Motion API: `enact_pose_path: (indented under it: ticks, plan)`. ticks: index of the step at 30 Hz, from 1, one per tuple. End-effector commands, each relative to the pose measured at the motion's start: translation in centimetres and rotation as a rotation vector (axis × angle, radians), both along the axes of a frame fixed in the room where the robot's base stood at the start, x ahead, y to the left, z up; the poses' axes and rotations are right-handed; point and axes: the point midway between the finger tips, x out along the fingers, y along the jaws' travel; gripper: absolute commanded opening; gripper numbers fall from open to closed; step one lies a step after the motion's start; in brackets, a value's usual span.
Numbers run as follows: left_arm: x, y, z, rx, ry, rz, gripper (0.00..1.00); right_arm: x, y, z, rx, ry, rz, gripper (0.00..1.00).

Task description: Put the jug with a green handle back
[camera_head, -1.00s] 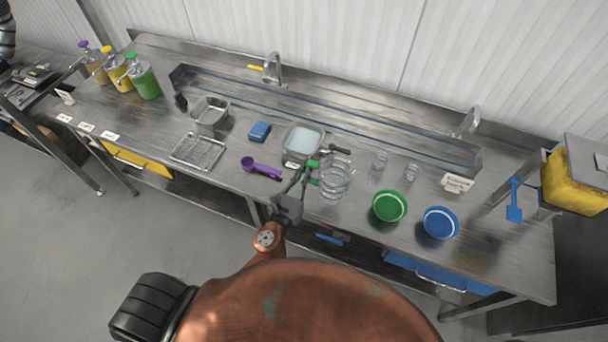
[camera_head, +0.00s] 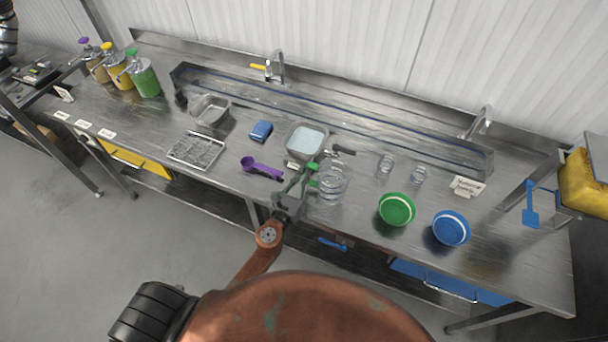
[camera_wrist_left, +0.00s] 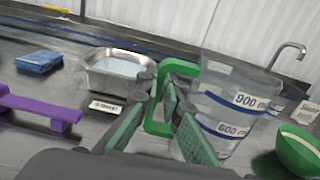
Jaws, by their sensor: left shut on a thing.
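The clear jug (camera_head: 333,184) with a green handle stands upright near the front middle of the steel counter; I cannot tell whether its base touches the counter. In the left wrist view the jug (camera_wrist_left: 235,105) shows blue bands marked 900 ml and 600 ml. Its green handle (camera_wrist_left: 160,70) lies between the green-padded fingers of my left gripper (camera_wrist_left: 158,118), which is shut on it. In the head view my left gripper (camera_head: 304,178) is at the jug's left side. My right gripper is not in view.
A steel pan (camera_head: 293,150) with pale contents is behind the jug, and a purple scoop (camera_head: 262,169) lies to its left. Green (camera_head: 397,210) and blue (camera_head: 451,229) bowls and two small glasses are to its right. A blue sponge (camera_head: 261,131) lies farther left.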

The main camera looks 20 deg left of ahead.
Motion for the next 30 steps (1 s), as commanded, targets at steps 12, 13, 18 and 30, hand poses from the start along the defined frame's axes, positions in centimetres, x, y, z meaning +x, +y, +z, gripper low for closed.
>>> enact_pose_path:
  ticks: [12,13,18,30]
  plan:
    - [0.0,0.0,-0.2,0.0,0.0,0.0,0.19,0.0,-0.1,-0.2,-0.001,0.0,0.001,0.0]
    - [0.0,0.0,-0.2,0.0,0.0,0.0,0.21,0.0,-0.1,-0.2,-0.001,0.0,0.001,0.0]
    - [0.0,0.0,-0.2,0.0,0.0,0.0,0.24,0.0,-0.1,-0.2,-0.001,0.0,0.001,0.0]
    - [-2.5,0.1,-0.2,0.001,0.002,0.0,0.24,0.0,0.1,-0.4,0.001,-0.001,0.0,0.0]
